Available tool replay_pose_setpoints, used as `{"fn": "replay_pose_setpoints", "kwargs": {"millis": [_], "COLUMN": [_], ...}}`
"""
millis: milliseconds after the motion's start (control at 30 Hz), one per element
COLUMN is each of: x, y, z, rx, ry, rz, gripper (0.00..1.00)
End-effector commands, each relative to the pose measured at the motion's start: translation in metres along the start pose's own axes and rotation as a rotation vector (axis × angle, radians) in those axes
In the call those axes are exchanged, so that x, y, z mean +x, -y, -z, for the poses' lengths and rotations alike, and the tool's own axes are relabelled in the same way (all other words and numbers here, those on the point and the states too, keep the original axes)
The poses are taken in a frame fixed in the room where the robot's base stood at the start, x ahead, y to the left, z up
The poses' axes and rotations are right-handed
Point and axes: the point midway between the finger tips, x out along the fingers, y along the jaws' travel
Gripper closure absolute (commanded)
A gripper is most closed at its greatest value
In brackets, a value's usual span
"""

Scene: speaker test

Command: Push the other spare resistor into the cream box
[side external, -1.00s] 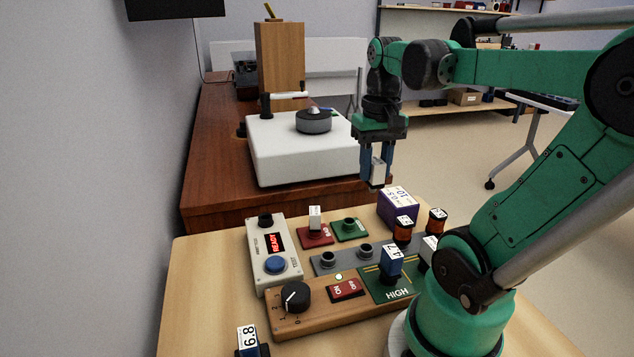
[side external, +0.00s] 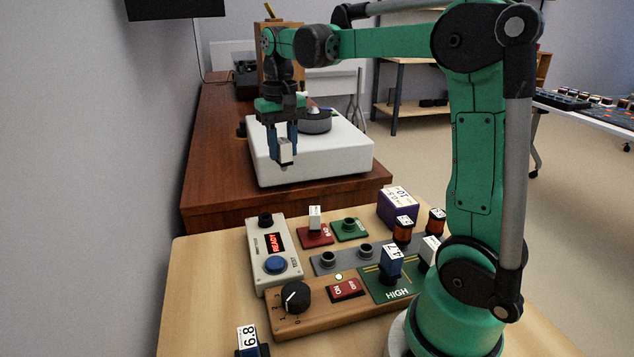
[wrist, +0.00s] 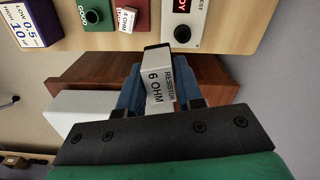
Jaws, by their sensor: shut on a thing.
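My gripper (side external: 284,160) is shut on a white resistor (side external: 286,151). In the wrist view the same resistor (wrist: 158,78) reads "RESISTOR 6 OHM" and sits between the blue fingers. It is in the air, seen against the white block behind the bench. The cream box (side external: 258,272) stands on the bench with a red READY display, a blue button and a dark socket at its far end. In the wrist view the cream box (wrist: 215,35) is at the upper right. Another white resistor (side external: 315,216) stands upright on the red BAD pad; its label reads 4 OHM in the wrist view.
A green GOOD pad (side external: 350,230), a grey strip with sockets (side external: 345,262) and a purple box (side external: 396,207) stand right of the cream box. A wooden panel (side external: 322,318) with knob and switch lies in front. A white block (side external: 330,165) stands on the brown table behind.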

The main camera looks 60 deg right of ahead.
Motion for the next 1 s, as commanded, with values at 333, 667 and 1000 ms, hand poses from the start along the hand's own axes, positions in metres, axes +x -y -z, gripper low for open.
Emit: {"fn": "replay_pose_setpoints", "kwargs": {"millis": [333, 667, 1000], "x": [0.029, 0.064, 0.091], "y": [0.039, 0.039, 0.038], "z": [0.019, 0.019, 0.019], "rx": [-0.052, -0.051, -0.051], "ry": [0.0, 0.0, 0.0], "rz": [0.0, 0.0, 0.0], "gripper": [1.0, 1.0, 1.0]}}
